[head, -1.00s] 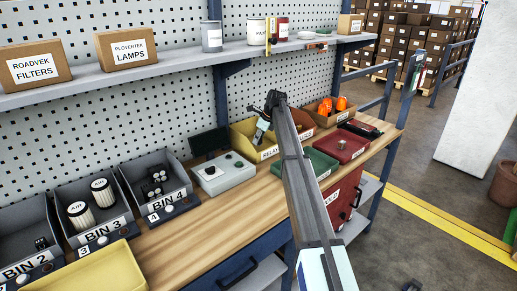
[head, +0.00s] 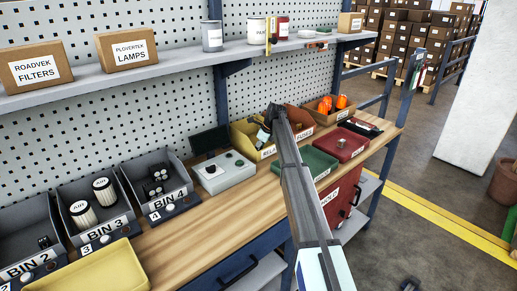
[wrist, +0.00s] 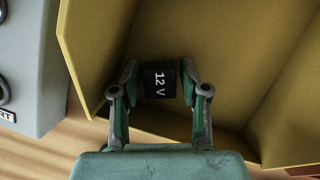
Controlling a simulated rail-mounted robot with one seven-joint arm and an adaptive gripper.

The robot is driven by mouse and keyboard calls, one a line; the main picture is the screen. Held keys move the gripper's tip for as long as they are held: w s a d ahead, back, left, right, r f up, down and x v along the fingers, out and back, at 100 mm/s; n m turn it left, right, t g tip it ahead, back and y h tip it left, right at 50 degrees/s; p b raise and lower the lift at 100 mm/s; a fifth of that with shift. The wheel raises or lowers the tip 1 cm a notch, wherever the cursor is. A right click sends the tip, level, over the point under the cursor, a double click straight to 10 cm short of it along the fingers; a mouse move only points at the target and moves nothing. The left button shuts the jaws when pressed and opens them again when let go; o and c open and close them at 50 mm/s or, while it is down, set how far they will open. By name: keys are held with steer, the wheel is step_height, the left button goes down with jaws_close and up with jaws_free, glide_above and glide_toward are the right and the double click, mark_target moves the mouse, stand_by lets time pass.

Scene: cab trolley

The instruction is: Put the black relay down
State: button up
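The black relay (wrist: 160,80), marked "12 V", shows in the wrist view inside the yellow bin (wrist: 95,35). My gripper (wrist: 159,82) has one finger on each side of the relay, with a narrow gap at both sides, so it looks open around it. Whether the relay rests on the bin floor is hard to tell. In the head view my gripper (head: 262,134) is down in the yellow bin (head: 240,132), whose front label is partly hidden by my arm. The relay is hidden there.
A grey box with buttons (head: 224,172) stands just left of the yellow bin. An orange-brown bin (head: 300,118) is to its right, with a green tray (head: 318,160) and a red box (head: 343,146) nearby. A shelf (head: 180,66) runs above. Bare wood lies in front.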

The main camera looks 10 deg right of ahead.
stand_by(0.3)
steer(key=b+v, duration=0.2)
steer(key=v, duration=1)
steer(key=shift+r, duration=0.2)
steer(key=shift+a, duration=0.1)
